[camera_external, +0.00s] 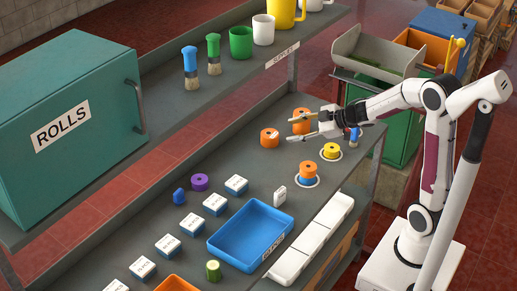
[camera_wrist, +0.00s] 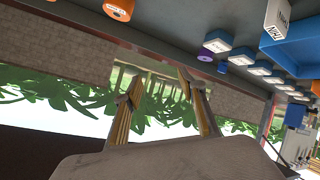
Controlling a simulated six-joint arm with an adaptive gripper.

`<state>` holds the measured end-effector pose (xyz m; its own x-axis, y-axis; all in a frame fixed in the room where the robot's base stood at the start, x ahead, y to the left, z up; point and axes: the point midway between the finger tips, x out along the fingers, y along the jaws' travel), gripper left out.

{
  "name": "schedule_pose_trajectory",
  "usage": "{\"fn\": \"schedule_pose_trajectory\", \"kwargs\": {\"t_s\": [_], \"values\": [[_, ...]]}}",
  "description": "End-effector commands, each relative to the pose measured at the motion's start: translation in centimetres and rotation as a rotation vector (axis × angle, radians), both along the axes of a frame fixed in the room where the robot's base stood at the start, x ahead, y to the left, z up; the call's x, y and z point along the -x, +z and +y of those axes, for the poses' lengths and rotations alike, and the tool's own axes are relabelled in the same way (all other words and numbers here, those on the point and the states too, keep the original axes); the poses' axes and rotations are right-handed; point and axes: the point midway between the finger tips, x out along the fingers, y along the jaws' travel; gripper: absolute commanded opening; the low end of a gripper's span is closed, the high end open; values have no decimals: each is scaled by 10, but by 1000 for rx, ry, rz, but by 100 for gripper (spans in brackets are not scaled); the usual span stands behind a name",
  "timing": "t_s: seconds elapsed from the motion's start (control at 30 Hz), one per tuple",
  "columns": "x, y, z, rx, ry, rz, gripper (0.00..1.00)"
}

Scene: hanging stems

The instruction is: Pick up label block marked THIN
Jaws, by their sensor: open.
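A small white block (camera_wrist: 277,20) with dark lettering that appears to read THIN stands at the upper right of the wrist view. In the external view, a white upright block (camera_external: 280,196) right of the row of label blocks looks like the same one; its lettering is too small to read there. My gripper (camera_external: 291,128) is open and empty, above the far right part of the counter near the orange rolls, well apart from that block. In the wrist view, the two fingers (camera_wrist: 157,82) are spread with nothing between them.
A row of white-and-blue label blocks (camera_external: 215,204) runs along the counter (camera_external: 225,165). A blue tray (camera_external: 250,235) and white bins (camera_external: 312,240) lie near the upright block. Orange rolls (camera_external: 270,137), a purple roll (camera_external: 200,182) and ringed stacks (camera_external: 307,172) stand nearby. An upper shelf (camera_external: 225,78) overhangs behind.

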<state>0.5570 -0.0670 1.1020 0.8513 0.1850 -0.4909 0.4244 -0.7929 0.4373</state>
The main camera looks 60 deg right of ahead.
Motion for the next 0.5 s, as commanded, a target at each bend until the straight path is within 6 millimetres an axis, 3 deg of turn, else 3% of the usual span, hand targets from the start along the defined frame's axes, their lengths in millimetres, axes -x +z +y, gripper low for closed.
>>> {"fn": "schedule_pose_trajectory", "kwargs": {"t_s": [0.27, 0.5], "values": [[4, -47, 31, -111, 235, 49, 41], [31, -81, 57, -257, 440, 114, 41]]}}
